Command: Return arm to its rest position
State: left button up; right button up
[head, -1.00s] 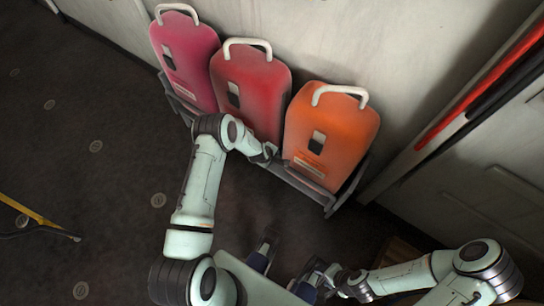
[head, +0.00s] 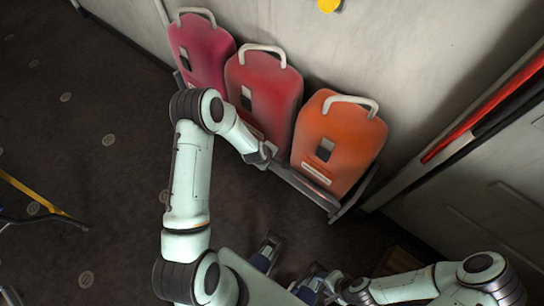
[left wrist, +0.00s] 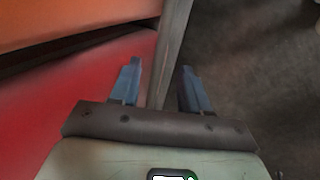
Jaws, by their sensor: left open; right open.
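My left arm reaches in from the left, and its wrist end lies in front of the rack (head: 318,196) by the red case (head: 262,92). Its fingers are hard to make out in the head view. In the left wrist view my left gripper (left wrist: 158,88) is open and empty, with a grey bar showing beyond the gap between its fingers. The red case (left wrist: 60,110) fills the left there, under the orange one (left wrist: 60,22). My right gripper (head: 290,268) is open and empty at the bottom centre, its arm folded in from the right.
A magenta case (head: 202,50) and an orange case (head: 338,140) stand with the red one in the rack against the pale wall (head: 400,60). A red strip (head: 480,110) runs along the right wall. Dark floor (head: 85,190) lies open at left, with a yellow bar (head: 28,192).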

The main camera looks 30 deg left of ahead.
dwell(0.5)
pick_arm(q)
jog(key=s+d+r+m+g+h+p, duration=0.1)
jog(key=s+d+r+m+g+p, duration=0.1)
jog(key=s, duration=0.6)
jog(key=s+d+r+m+g+h+p, duration=0.1)
jog(key=s+d+m+g+p, duration=0.1)
jog(key=s+d+m+p, duration=0.2)
jog(key=s+d+r+m+g+h+p, duration=0.1)
jog(key=s+d+r+m+g+p, duration=0.1)
jog(key=s+d+m, duration=0.5)
jog(key=s+d+p, duration=0.1)
jog(key=s, duration=0.5)
jog(key=shift+d+r, duration=0.35)
jog(key=shift+d, duration=0.05)
pick_arm(e)
notch_tip(320, 180, up, 9)
jog(key=w, duration=0.2)
jog(key=shift+s, duration=0.1)
jog(key=shift+c, duration=0.6)
pick_arm(q)
jog(key=shift+a, duration=0.1)
pick_arm(e)
jog(key=shift+a, duration=0.1)
